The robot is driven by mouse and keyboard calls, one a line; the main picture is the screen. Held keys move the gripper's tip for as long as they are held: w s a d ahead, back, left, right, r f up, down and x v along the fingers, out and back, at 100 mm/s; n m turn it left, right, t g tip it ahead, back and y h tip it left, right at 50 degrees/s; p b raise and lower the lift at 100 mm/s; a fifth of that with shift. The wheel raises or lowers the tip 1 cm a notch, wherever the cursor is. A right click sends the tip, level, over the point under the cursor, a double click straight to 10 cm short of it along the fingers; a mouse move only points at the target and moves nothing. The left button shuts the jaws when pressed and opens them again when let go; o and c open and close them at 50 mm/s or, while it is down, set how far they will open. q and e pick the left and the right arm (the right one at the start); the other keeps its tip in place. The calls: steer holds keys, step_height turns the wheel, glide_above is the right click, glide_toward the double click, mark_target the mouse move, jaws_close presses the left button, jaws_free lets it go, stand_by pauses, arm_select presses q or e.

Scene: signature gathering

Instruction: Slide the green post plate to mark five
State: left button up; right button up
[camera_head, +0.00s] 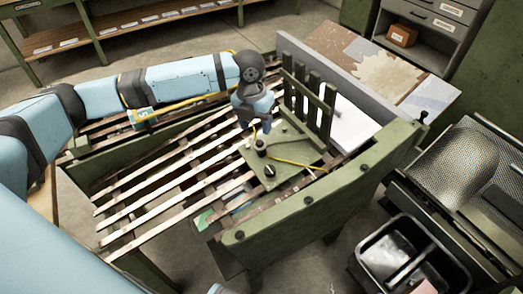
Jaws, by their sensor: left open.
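The green post plate (285,158) lies on the slatted frame (165,196), near its right end. Upright green posts (312,100) rise from its back edge, and dark knobs stand on its top. A yellow cord (298,163) runs across it. My left gripper (258,128) points down over the plate's left part, close to a dark knob. It is open; whether it touches the plate cannot be told. The marks are too small to read here. My right gripper is not in view.
A green side board (320,205) bounds the frame at the front right, and a grey board (345,92) at the back. A black divided bin (412,255) and a mesh tray (455,168) stand at the right. Slats left of the plate look clear.

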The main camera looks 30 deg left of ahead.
mark_target(258, 143)
arm_select(q)
steer(key=f, duration=0.3)
steer(key=f+b, duration=0.1)
steer(key=f, duration=0.2)
steer(key=d+f+b, duration=0.1)
steer(key=f, duration=0.2)
steer(key=shift+f, duration=0.15)
steer(key=shift+w+f, duration=0.1)
steer(key=shift+f, duration=0.15)
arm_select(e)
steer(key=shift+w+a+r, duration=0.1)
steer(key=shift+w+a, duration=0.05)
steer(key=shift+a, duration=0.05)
arm_select(q)
steer(key=shift+c, duration=0.2)
jaws_close()
steer(key=shift+p, duration=0.35)
steer(key=s+p, duration=0.1)
steer(key=s+a+p, duration=0.1)
steer(key=shift+s+a+r+p, duration=0.1)
steer(key=shift+s+p, duration=0.05)
steer(key=shift+p, duration=0.2)
steer(key=s+p, duration=0.1)
steer(key=s+a+f+p, duration=0.1)
steer(key=shift+s+a, duration=0.3)
steer(key=shift+s+f, duration=0.15)
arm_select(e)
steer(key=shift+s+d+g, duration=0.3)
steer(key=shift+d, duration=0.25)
